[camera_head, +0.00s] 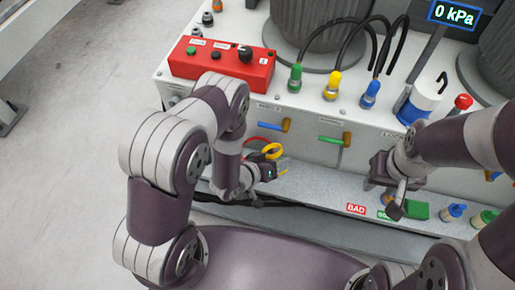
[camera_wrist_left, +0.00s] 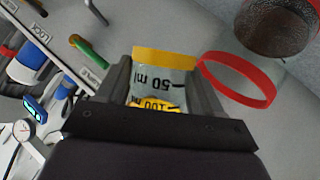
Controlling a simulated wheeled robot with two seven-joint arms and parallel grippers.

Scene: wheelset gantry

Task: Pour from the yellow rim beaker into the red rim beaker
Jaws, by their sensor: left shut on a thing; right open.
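My left gripper (camera_head: 266,170) is shut on the yellow rim beaker (camera_head: 272,151), near the front of the bench. In the left wrist view the clear beaker (camera_wrist_left: 163,85) sits between both fingers, with its yellow rim, black ml marks and a yellow-orange patch lower down. The red rim beaker (camera_head: 254,141) is mostly hidden behind my left gripper in the head view. In the left wrist view its red rim (camera_wrist_left: 238,80) is just right of the yellow rim, close beside it. Whether anything is flowing cannot be told. My right gripper (camera_head: 393,203) is open over the lower ledge at the right.
A red control box (camera_head: 221,63) stands on the white bench. Green, yellow and blue hose fittings (camera_head: 332,84) are behind. The lower ledge holds a BAD label (camera_head: 355,209), a green block (camera_head: 417,210) and coloured fittings (camera_head: 453,212). Bare floor (camera_head: 75,130) lies at the left.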

